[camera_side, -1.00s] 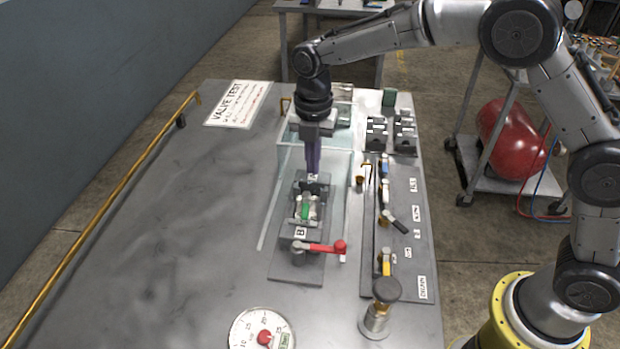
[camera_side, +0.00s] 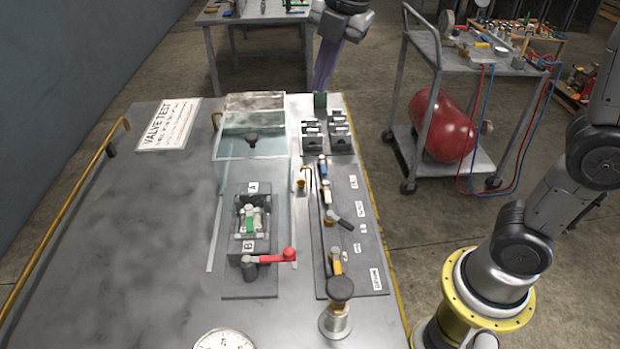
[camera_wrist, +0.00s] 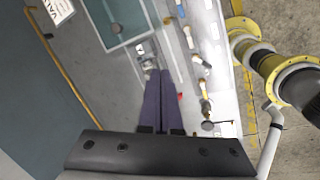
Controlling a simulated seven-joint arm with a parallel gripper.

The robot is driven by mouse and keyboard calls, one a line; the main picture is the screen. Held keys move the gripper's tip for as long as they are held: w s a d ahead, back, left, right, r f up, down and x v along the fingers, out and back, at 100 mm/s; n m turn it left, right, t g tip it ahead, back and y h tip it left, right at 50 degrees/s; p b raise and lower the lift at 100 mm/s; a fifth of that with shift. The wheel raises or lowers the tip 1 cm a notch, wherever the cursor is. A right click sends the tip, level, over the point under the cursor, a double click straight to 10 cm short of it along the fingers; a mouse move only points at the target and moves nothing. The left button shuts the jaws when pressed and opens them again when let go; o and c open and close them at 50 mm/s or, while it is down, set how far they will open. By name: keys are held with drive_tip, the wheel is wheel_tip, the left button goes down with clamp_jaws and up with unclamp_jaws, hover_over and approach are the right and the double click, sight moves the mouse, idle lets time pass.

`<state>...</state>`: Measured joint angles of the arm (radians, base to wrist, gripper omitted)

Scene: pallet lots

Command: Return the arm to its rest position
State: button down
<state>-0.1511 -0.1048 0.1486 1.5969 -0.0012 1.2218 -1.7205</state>
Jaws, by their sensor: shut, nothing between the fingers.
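My gripper (camera_side: 322,82) is at the top of the side view, raised over the far right end of the bench. Its purple fingers point down and are shut with nothing between them. In the wrist view the gripper's fingers (camera_wrist: 162,74) lie together over the bench. The valve fixture (camera_side: 251,222), with a green and white part in it between labels A and B, stands on the bench well away from the gripper. A red-handled lever (camera_side: 272,257) is at its near end.
The valve panel (camera_side: 350,225) is right of the fixture. A clear tank (camera_side: 248,140) and black blocks (camera_side: 325,135) stand at the far end. A cart with a red cylinder (camera_side: 441,126) is right of the bench.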

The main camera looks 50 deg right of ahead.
drive_tip(key=s+d+f+m+t, duration=0.1)
drive_tip(key=s+d+m, duration=0.1)
drive_tip(key=s+m, duration=0.4)
drive_tip(key=s+d+m+t, duration=0.1)
drive_tip(key=s+d+m, duration=0.2)
drive_tip(key=s, duration=0.5)
drive_tip(key=s+f+m, duration=0.6)
drive_tip(key=f+m, duration=0.2)
drive_tip(key=m, duration=0.4)
drive_tip(key=shift+d, duration=0.25)
drive_tip(key=shift+s, duration=0.1)
drive_tip(key=c, duration=0.8)
unclamp_jaws()
drive_tip(key=shift+f, duration=0.1)
